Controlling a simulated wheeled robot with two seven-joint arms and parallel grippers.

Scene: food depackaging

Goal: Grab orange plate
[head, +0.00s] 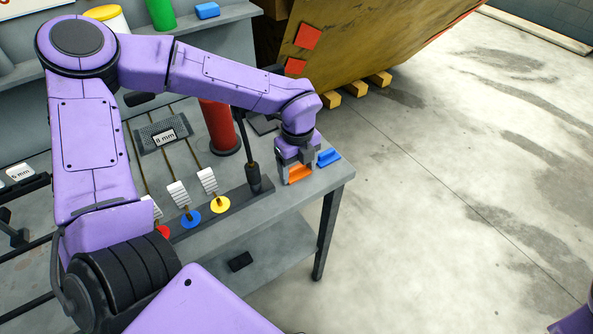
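The orange plate (299,175) is a small block near the right end of the grey workbench, partly covered by my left gripper. My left gripper (296,168) points down right at the orange plate, with its fingers close against it. I cannot tell whether the fingers are closed on the plate or just around it. My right gripper is not in view; only a bit of purple arm shows at the bottom right corner.
A blue block (328,157) lies just right of the orange plate. A black upright post (252,160) and a red cylinder (219,130) stand to the left. The workbench (290,205) ends at the right; open floor lies beyond. A yellow skip (350,40) stands behind.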

